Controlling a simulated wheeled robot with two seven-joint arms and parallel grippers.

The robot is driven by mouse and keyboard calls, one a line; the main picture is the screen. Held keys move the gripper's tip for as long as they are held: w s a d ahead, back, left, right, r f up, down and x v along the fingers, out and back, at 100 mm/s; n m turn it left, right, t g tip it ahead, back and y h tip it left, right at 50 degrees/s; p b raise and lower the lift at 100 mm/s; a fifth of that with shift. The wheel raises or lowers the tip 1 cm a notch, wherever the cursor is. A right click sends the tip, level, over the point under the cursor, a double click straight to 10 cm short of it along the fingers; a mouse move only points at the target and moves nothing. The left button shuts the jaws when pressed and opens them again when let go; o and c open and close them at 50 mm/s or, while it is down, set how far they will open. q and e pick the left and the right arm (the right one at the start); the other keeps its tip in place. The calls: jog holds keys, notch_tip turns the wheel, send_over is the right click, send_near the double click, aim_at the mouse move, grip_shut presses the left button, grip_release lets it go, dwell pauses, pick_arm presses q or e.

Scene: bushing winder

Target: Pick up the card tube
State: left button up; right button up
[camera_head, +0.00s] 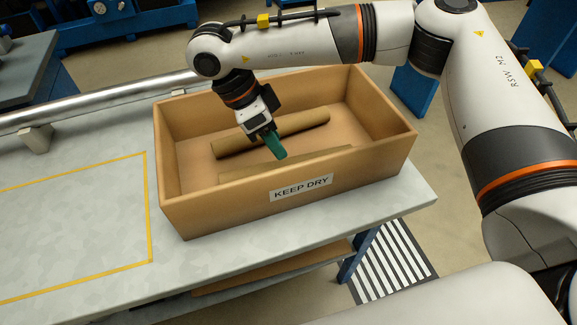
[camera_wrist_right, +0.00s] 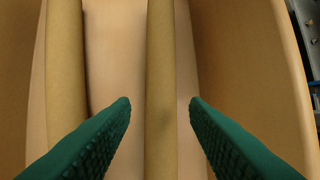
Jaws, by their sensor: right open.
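Two brown card tubes lie roughly parallel inside an open cardboard box. In the head view, the back tube (camera_head: 312,122) lies across the box floor, and the front tube (camera_head: 325,157) is partly hidden by the front wall. My right gripper (camera_head: 278,153) points down into the box with green fingers. In the right wrist view, my right gripper (camera_wrist_right: 160,102) is open, with one tube (camera_wrist_right: 160,60) running between its fingers, not gripped. The other tube (camera_wrist_right: 65,70) lies to the left, outside the fingers. My left gripper is not in view.
The cardboard box (camera_head: 235,197), labelled KEEP DRY, stands on a grey table (camera_head: 75,215). Its walls surround the tubes. A yellow-outlined area on the left of the table is empty. A long metal bar (camera_head: 100,105) runs along the back.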

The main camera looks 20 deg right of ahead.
aim_at(290, 159)
jog(key=x, duration=0.7)
jog(key=shift+d, duration=0.25)
jog(key=c, duration=0.6)
